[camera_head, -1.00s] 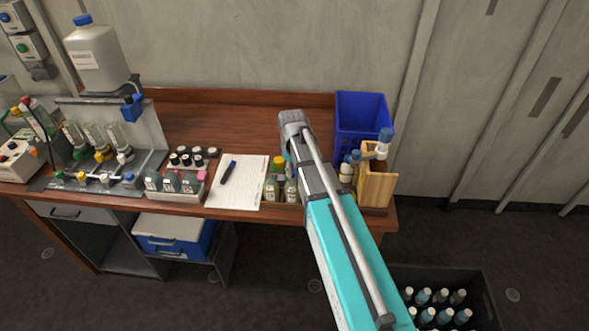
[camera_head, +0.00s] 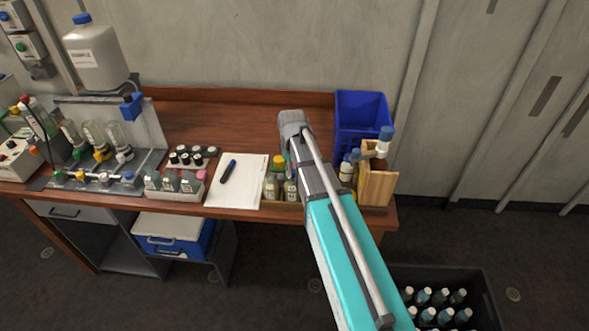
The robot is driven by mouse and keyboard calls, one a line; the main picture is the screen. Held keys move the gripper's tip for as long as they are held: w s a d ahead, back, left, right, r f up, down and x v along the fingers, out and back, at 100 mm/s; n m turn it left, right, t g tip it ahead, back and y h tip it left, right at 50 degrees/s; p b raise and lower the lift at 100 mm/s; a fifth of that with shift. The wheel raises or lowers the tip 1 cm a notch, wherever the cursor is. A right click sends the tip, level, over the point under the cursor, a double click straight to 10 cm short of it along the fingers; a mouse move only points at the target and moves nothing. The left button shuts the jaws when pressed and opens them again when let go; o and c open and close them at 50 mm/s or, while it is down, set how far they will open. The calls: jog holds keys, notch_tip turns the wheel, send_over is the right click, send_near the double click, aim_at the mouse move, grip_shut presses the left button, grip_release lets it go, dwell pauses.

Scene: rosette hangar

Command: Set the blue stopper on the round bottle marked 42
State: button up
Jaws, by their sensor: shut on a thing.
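My arm reaches from the bottom of the picture over the bench, and its wrist end (camera_head: 293,124) is above the bench, left of the blue bin. The arm hides my gripper's fingers and whatever is between them. Small labelled bottles (camera_head: 272,188) stand in a low tray just left of the arm, and one behind them has a yellow cap (camera_head: 279,161). More bottles with blue tops (camera_head: 347,169) stand just right of the arm. I cannot read the number 42 on any bottle, and I cannot pick out the blue stopper.
A blue bin (camera_head: 361,109) stands at the bench's back right, behind a wooden holder (camera_head: 377,188) with a tall blue-capped bottle (camera_head: 384,140). A white pad (camera_head: 233,193) with a pen lies left of the arm. A dark crate (camera_head: 476,279) of bottles is on the floor. The bench's back middle is clear.

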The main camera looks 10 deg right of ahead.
dwell(0.6)
jog(key=o, duration=1)
jog(key=shift+o, duration=0.2)
jog(key=o, duration=0.3)
jog(key=shift+r, duration=0.2)
jog(key=shift+r+p, duration=3.6)
jog(key=shift+p, duration=0.2)
